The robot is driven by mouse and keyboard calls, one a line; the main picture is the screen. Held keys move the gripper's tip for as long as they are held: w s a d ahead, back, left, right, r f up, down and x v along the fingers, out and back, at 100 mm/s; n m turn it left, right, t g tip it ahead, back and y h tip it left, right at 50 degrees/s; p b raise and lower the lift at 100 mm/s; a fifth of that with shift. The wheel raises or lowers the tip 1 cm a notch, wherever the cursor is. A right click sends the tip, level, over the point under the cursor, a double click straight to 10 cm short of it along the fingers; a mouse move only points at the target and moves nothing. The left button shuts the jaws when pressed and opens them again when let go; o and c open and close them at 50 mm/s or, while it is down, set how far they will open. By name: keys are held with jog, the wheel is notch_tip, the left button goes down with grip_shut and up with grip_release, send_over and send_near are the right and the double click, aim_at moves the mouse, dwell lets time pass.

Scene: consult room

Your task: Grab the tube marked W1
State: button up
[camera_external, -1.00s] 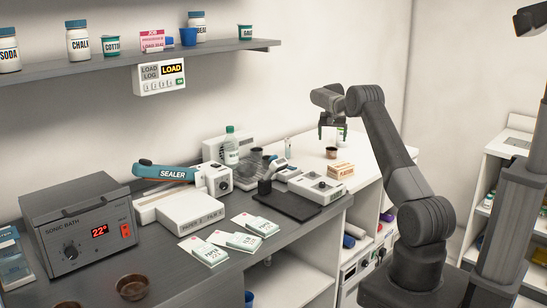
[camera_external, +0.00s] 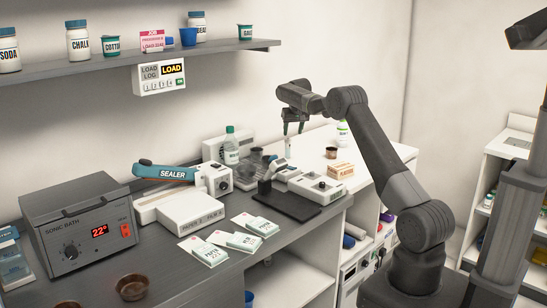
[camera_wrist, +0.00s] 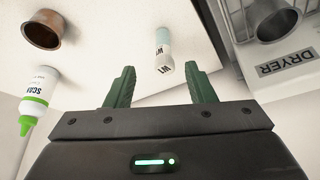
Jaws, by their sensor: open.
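The tube marked W1 (camera_wrist: 163,48) is a small pale cylinder with a whitish end and dark lettering, upside down in the wrist view. It stands on the white counter, apart from my gripper (camera_wrist: 161,84), and appears between the lines of the two green fingers. My gripper is open with nothing between its fingers. In the external view, my gripper (camera_external: 294,129) points down above the tube (camera_external: 287,147), which shows small and partly unclear below the fingers.
A white bottle with a green cap (camera_wrist: 38,92) and a brown cup (camera_wrist: 42,30) stand left in the wrist view. The dryer (camera_wrist: 285,68) is close on the right.

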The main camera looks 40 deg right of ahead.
aim_at(289, 143)
jog(key=p+x, duration=0.1)
jog(key=x, duration=0.6)
jog(key=shift+w+d+f, duration=0.1)
jog(key=shift+d+f, duration=0.05)
jog(key=shift+w+p+x, duration=0.2)
jog(key=shift+p+x, duration=0.4)
jog(key=shift+x, duration=0.45)
jog(key=shift+w+p+x, duration=0.25)
jog(key=shift+p+x, duration=0.3)
jog(key=shift+x, duration=0.55)
jog(key=shift+w+f, duration=0.15)
jog(key=shift+f, duration=0.15)
jog(key=c, duration=1)
